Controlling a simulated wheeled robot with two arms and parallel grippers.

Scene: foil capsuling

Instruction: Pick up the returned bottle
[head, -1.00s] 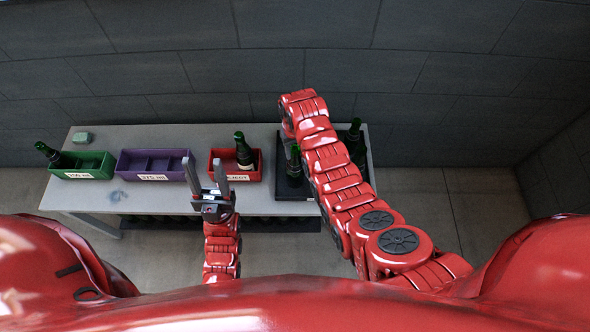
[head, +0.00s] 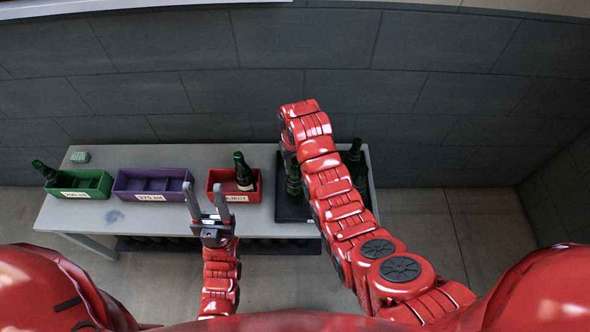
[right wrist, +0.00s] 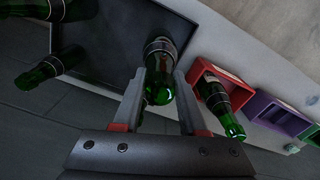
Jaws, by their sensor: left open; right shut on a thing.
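A green bottle (right wrist: 160,62) with a dark label stands between the fingers of my right gripper (right wrist: 160,80) in the right wrist view. The gripper is shut on it, over the black tray (right wrist: 118,28). In the head view this bottle (head: 293,184) shows just left of my right arm, which hides the right gripper. I cannot tell whether the bottle's base touches the tray. My left gripper (head: 207,203) is open and empty, in front of the table near the red box.
A red box (head: 214,192) holds one bottle (head: 243,172). A purple box (head: 150,190) looks empty. A green box (head: 93,190) holds a leaning bottle (head: 45,172). More bottles (head: 354,155) stand right of my arm on the tray. A small green block (head: 80,157) lies at the back left.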

